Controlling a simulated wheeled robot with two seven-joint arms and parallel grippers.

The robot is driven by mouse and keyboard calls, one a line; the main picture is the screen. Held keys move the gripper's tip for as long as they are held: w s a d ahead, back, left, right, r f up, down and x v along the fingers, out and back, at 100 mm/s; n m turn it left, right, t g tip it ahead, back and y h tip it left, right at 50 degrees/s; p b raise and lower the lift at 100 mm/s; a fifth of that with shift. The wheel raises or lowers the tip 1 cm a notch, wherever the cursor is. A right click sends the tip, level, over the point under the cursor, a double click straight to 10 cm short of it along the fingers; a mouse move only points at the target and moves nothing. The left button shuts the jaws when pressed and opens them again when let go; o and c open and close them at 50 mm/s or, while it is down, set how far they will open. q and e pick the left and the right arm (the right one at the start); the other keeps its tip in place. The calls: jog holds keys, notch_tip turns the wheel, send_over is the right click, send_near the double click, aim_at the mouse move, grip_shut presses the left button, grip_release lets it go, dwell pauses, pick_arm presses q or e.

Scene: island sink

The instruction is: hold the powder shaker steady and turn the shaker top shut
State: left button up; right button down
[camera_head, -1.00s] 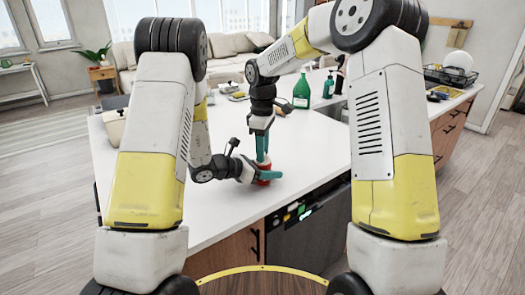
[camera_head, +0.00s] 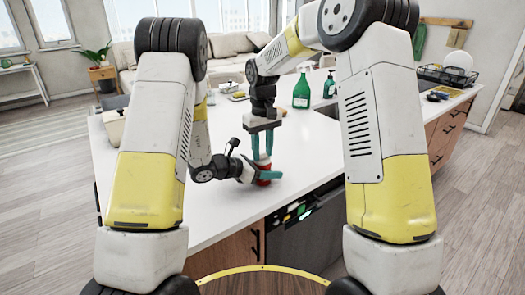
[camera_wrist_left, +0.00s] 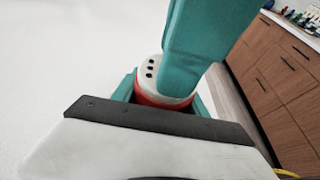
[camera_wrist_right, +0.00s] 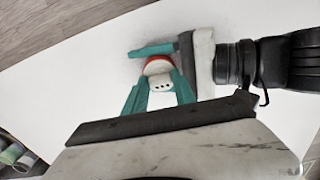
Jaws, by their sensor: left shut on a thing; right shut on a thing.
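The powder shaker (camera_head: 264,183) stands upright on the white counter; only a little of its red body shows in the head view. In the left wrist view its white shaker top (camera_wrist_left: 151,70) shows dark holes above a red band. The right wrist view shows the top (camera_wrist_right: 160,83) and red body (camera_wrist_right: 157,66). My left gripper (camera_head: 267,177) comes in low from the left and is shut on the red body. My right gripper (camera_head: 262,160) points straight down from above, its teal fingers shut on the white top. The fingers hide parts of the shaker.
The white counter (camera_head: 190,228) is clear around the shaker, with its front edge close by. Farther back are a green spray bottle (camera_head: 301,92), a dark green pump bottle (camera_head: 329,87) and a dish rack (camera_head: 448,76).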

jog(key=shift+w, duration=0.1)
dwell(0.5)
jog(key=c, duration=1)
grip_release()
notch_tip(320, 180, up, 12)
pick_arm(q)
jog(key=o, duration=1.6)
